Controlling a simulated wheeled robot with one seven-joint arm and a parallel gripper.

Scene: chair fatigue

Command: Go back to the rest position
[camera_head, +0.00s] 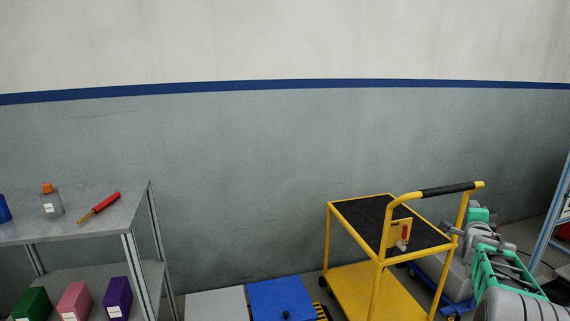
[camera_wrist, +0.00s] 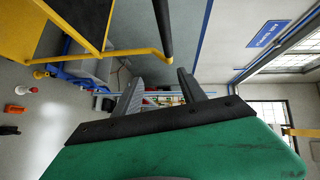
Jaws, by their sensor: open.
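My gripper (camera_wrist: 159,86) shows in the wrist view with its two grey fingers apart and nothing between them. The green and black body behind the fingers fills the lower part of that view. In the head view my grey and green arm is at the lower right, beside the yellow cart (camera_head: 383,290); I cannot make out the fingers there. In the wrist view the cart's yellow frame and black handle (camera_wrist: 162,25) are beyond the fingers, at the upper left. I cannot tell how far the gripper is from the handle.
A grey shelf table (camera_head: 100,224) stands at left, bearing a bottle (camera_head: 52,204) and a red-handled tool (camera_head: 104,205); coloured bins are below. A blue box (camera_head: 280,300) and a grey box (camera_head: 215,305) are low before the wall. A blue rack (camera_head: 550,205) is at far right.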

